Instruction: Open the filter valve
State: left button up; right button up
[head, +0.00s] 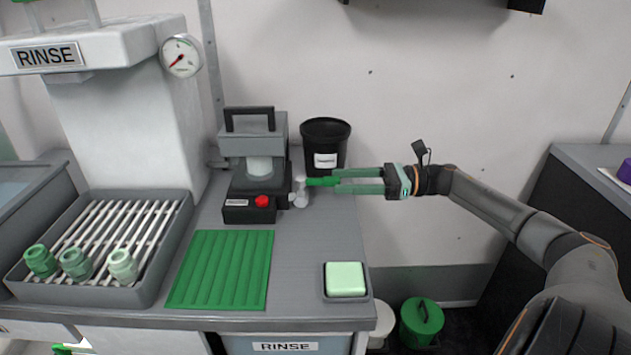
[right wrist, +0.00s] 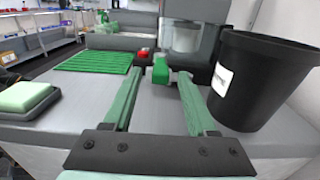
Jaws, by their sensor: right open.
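The grey foam machine (head: 253,146) stands on the counter, with a black top handle and a red knob (head: 262,201) on its front. A pale valve body (head: 301,196) sticks out from its right side, with a green valve handle (head: 322,181) pointing right. My right gripper (head: 337,181) comes in from the right, level, with its jaws open at the handle's end. In the right wrist view the green handle (right wrist: 160,71) lies between the tips of the two open fingers, with gaps on both sides. My left gripper does not show.
A black bucket (head: 326,135) stands close behind my right gripper and at the right in the wrist view. A green ribbed mat (head: 222,268) and a pale green sponge in a tray (head: 345,280) lie nearer the front. A rinse station (head: 120,110) stands left.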

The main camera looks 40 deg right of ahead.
aim_at(323, 181)
jog(key=shift+x, duration=3.2)
grip_shut()
